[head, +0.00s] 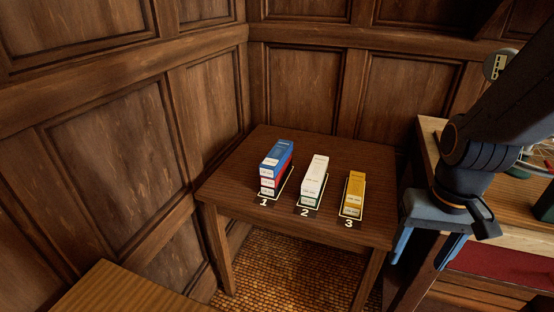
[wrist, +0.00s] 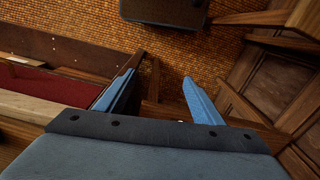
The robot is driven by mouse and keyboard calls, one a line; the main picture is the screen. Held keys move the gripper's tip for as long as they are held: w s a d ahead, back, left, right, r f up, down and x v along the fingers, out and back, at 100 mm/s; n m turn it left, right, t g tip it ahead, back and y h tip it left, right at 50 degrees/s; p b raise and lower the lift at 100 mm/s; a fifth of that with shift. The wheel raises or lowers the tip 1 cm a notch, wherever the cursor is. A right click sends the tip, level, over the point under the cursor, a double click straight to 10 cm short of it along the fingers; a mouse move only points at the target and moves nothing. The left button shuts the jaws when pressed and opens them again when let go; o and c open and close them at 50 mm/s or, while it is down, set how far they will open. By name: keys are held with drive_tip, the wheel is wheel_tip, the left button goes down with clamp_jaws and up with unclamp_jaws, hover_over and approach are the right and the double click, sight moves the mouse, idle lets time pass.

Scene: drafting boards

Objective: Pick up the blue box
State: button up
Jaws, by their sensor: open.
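The blue box (head: 275,151) is the top box of the left stack on the small brown table (head: 237,160). It rests on a red box (head: 273,179) behind the label marked 1. My gripper (head: 424,248) is at the right, beyond the table's right side and well apart from the blue box. It points down with its blue fingers spread and nothing between them. The spread fingers also show in the wrist view (wrist: 162,97), where none of the boxes is visible.
A white box (head: 314,171) tops the middle stack at label 2, and a yellow box (head: 355,187) stands at label 3. A second table (head: 500,238) with a red panel is at the right, close to my gripper. Panelled walls close off the back and left.

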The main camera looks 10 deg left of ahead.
drive_tip(key=shift+o, duration=0.5)
drive_tip(key=m+t, duration=0.2)
drive_tip(key=t, duration=0.2)
approach(277, 152)
drive_tip(key=shift+d+f+h+p, duration=0.15)
drive_tip(key=shift+f+h+p, duration=0.05)
drive_tip(key=shift+f, duration=0.4)
drive_tip(key=shift+d+f+h+p, duration=0.1)
drive_tip(key=shift+f+h+p, duration=0.1)
drive_tip(key=shift+f, duration=0.4)
drive_tip(key=shift+w+a+f, duration=0.1)
drive_tip(key=shift+a, duration=0.25)
drive_tip(key=shift+w+p+x, duration=0.2)
drive_tip(key=shift+p+x, duration=0.9)
drive_tip(key=shift+x, duration=2.65)
drive_tip(key=shift+a, duration=0.1)
drive_tip(key=c, duration=1.3)
